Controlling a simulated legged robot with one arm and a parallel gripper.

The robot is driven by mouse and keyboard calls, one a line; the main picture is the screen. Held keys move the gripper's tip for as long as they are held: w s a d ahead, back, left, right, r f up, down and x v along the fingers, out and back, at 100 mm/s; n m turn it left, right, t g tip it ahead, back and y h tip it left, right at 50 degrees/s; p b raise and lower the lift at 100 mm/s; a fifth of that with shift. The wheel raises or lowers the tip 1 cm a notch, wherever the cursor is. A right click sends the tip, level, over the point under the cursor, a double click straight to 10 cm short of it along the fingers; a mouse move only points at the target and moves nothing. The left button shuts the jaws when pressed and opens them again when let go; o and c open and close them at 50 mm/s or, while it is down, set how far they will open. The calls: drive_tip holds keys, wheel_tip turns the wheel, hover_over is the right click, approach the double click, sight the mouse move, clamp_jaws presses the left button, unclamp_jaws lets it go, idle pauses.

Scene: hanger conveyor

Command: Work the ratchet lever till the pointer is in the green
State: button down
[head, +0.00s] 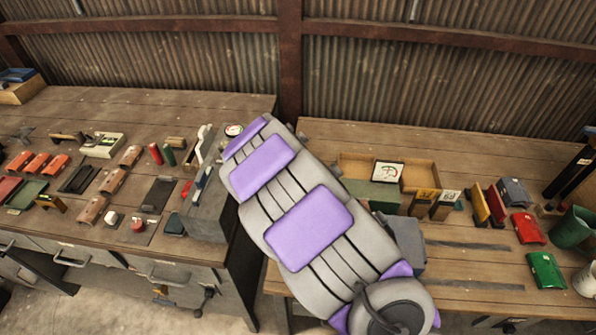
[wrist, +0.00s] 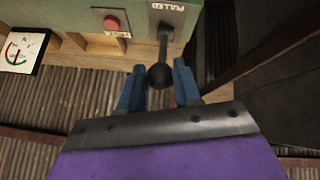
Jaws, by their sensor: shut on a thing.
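In the wrist view, my gripper (wrist: 158,88) has its two blue fingers on either side of the black ball knob (wrist: 160,76) of the ratchet lever (wrist: 163,45), shut on it. The lever comes out of a slot in a green box (wrist: 135,12), beside a label reading "PULLED". A white gauge (wrist: 22,50) with a coloured arc and a thin pointer is at the left. The gauge also shows in the head view (head: 387,171), where the pointer's exact place is too small to tell. My arm hides the gripper and lever there.
A red button (wrist: 112,23) sits on the box near the lever. The left bench (head: 75,105) is crowded with parts.

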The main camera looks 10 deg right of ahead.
drive_tip(key=shift+s+f, duration=0.1)
drive_tip(key=shift+f, duration=0.05)
drive_tip(key=c, duration=1.2)
unclamp_jaws()
drive_tip(key=o, duration=0.4)
drive_tip(key=shift+a, duration=0.1)
drive_tip(key=p+v, duration=0.3)
drive_tip(key=v, duration=1.4)
drive_tip(key=shift+a, duration=0.25)
